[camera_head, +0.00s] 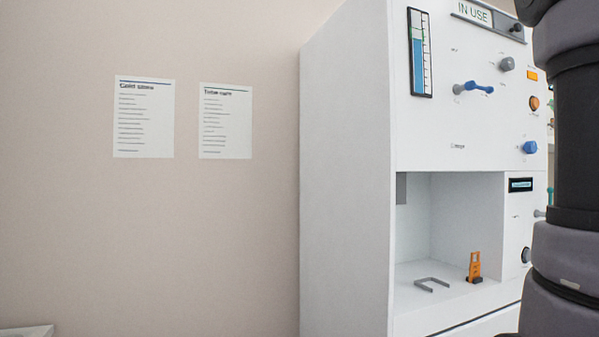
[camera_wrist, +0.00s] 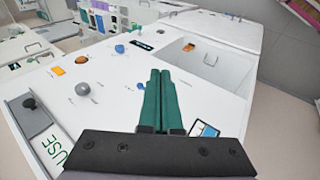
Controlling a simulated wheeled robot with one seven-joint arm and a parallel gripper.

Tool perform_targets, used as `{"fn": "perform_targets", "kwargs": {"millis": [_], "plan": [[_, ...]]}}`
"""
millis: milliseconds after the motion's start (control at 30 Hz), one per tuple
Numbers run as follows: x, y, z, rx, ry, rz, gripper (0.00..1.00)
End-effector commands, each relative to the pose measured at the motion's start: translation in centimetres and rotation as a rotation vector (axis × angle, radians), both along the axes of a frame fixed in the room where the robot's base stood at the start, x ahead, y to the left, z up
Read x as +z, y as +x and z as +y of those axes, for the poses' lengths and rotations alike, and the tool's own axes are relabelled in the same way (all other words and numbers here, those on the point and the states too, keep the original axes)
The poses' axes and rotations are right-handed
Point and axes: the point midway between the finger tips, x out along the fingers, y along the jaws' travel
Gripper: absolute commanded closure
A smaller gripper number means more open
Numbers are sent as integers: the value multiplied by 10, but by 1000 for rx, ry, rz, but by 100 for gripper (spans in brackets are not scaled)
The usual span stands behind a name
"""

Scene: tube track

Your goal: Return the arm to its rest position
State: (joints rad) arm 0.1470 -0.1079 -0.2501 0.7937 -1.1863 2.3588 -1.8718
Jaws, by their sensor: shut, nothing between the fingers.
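My gripper (camera_wrist: 160,76) shows in the wrist view, its two green fingers side by side and shut with nothing between them. The fingers appear over the front panel of the white cabinet (camera_wrist: 110,75); I cannot tell how far off they are. The cabinet also shows in the head view (camera_head: 345,180). Links of my arm stand along the right edge of the head view and hide part of the cabinet's front. The gripper itself is not in the head view.
The cabinet front carries a blue lever (camera_head: 478,87), a grey knob (camera_head: 506,64), a blue knob (camera_head: 529,147) and an "IN USE" sign (camera_head: 474,12). Its open bay holds an orange piece (camera_head: 475,266) and a grey bracket (camera_head: 432,283). Two notices (camera_head: 144,117) hang on the bare wall.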

Motion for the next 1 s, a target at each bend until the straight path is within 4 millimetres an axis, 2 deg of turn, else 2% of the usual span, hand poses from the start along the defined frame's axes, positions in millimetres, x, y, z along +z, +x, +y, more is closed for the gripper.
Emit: {"fn": "perform_targets", "kwargs": {"millis": [367, 567, 667, 767, 967, 1000], "plan": [[-35, 12, 11, 5, 63, -16, 100], [-73, 22, 28, 3, 133, -48, 100], [-102, 28, 44, -3, 190, -74, 100], [-144, 34, 70, -16, 277, -112, 100], [-252, 30, 141, -114, 529, -200, 100], [-275, 27, 155, -146, 585, -214, 100]]}}
